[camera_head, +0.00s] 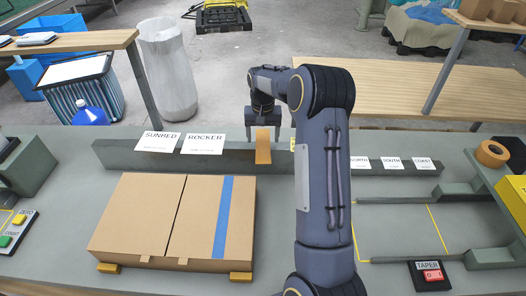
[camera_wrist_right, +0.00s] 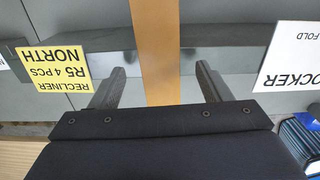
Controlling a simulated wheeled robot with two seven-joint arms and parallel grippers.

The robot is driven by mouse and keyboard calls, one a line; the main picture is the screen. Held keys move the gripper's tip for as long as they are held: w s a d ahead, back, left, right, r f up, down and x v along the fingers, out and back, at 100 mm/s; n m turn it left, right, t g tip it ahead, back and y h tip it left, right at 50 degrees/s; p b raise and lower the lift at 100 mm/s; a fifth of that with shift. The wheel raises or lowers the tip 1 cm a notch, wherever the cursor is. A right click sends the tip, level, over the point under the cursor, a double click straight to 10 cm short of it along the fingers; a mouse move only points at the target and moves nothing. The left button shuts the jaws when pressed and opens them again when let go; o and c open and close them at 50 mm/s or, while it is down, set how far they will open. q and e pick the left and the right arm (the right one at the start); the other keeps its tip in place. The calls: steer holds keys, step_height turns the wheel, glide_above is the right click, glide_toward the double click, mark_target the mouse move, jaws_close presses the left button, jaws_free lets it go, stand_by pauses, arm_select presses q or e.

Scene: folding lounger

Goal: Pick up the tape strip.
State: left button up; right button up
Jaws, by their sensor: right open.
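An orange-tan tape strip (camera_head: 263,148) hangs at the grey ledge behind the cardboard box (camera_head: 145,215). In the right wrist view the tape strip (camera_wrist_right: 157,45) runs lengthwise between the two fingers. My right gripper (camera_head: 264,134) is over the ledge at the strip, with one finger on either side of it. In the right wrist view my right gripper (camera_wrist_right: 161,70) is open, with a visible gap on both sides of the strip. My left gripper does not show.
A blue band (camera_head: 222,217) lies along the box top. Cards reading SUNBED (camera_head: 157,141) and ROCKER (camera_head: 203,144) stand on the ledge; a yellow RECLINER label (camera_wrist_right: 60,65) is beside the strip. A tape roll (camera_head: 492,153) and TAPER switch (camera_head: 431,275) are at the right.

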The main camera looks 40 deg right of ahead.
step_height(320, 180, down, 2)
steer(key=shift+f+b, duration=0.1)
steer(key=shift+b, duration=0.2)
steer(key=c, duration=1.1)
steer(key=shift+o, duration=0.2)
steer(key=shift+r, duration=0.2)
